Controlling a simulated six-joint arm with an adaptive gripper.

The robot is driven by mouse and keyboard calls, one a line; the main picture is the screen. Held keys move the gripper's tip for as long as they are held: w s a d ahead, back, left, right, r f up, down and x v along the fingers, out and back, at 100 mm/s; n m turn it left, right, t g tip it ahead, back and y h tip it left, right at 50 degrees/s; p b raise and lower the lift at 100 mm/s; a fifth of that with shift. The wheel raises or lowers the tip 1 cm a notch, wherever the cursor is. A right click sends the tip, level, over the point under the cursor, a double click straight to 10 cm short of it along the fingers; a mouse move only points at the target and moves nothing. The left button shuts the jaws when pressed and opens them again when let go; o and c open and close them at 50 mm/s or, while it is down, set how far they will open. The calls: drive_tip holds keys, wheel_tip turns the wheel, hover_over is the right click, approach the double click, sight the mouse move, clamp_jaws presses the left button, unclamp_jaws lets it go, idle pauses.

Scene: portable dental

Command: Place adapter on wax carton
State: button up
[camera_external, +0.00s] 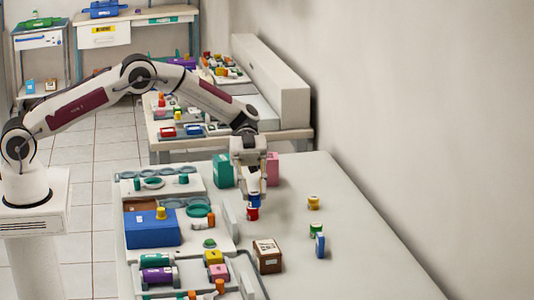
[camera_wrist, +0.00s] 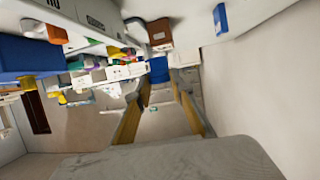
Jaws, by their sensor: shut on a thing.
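My gripper (camera_external: 251,192) points down over the near table and is shut on a small blue piece, likely the adapter (camera_external: 254,201). In the wrist view the blue piece (camera_wrist: 158,70) sits between my fingertips (camera_wrist: 160,84). A red and white part (camera_external: 252,213) shows just under it; I cannot tell whether it belongs to the piece or stands behind it. The wax carton, apparently the brown box with a pale label on top (camera_external: 268,257), stands upright on the table, nearer the camera than my gripper. It also shows in the wrist view (camera_wrist: 160,32), with nothing seen on top.
A teal box (camera_external: 223,170) and pink box (camera_external: 272,168) stand behind my gripper. A yellow jar (camera_external: 313,203), green jar (camera_external: 316,230) and blue box (camera_external: 320,245) stand right of the carton. Trays and a large blue box (camera_external: 152,230) fill the left. The table's right is clear.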

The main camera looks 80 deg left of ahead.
drive_tip(key=shift+a+r, duration=0.2)
drive_tip(key=shift+a, duration=0.3)
drive_tip(key=s+a+r+n+t+y, duration=0.1)
drive_tip(key=s+a+n+t, duration=0.3)
drive_tip(key=s+a, duration=0.3)
drive_tip(key=s+a+r+n+t+y, duration=0.15)
drive_tip(key=s+a+n+t, duration=0.3)
drive_tip(key=a, duration=0.45)
drive_tip(key=w+a+r+n+t+y, duration=0.2)
drive_tip(key=w+a+r+n+y, duration=0.1)
drive_tip(key=w, duration=0.4)
drive_tip(key=w+a+r+n+t+y, duration=0.2)
drive_tip(key=w+r+n+y, duration=0.1)
drive_tip(key=w, duration=0.4)
drive_tip(key=w+a+r+n+t+y, duration=0.2)
drive_tip(key=w+a+r+n+y, duration=0.1)
drive_tip(key=w, duration=0.3)
drive_tip(key=w+a+f+n+y, duration=0.2)
drive_tip(key=a+n+y, duration=0.4)
drive_tip(key=y, duration=0.1)
drive_tip(key=shift+a+f, duration=0.3)
drive_tip(key=shift+a, duration=0.1)
drive_tip(key=shift+g, duration=0.25)
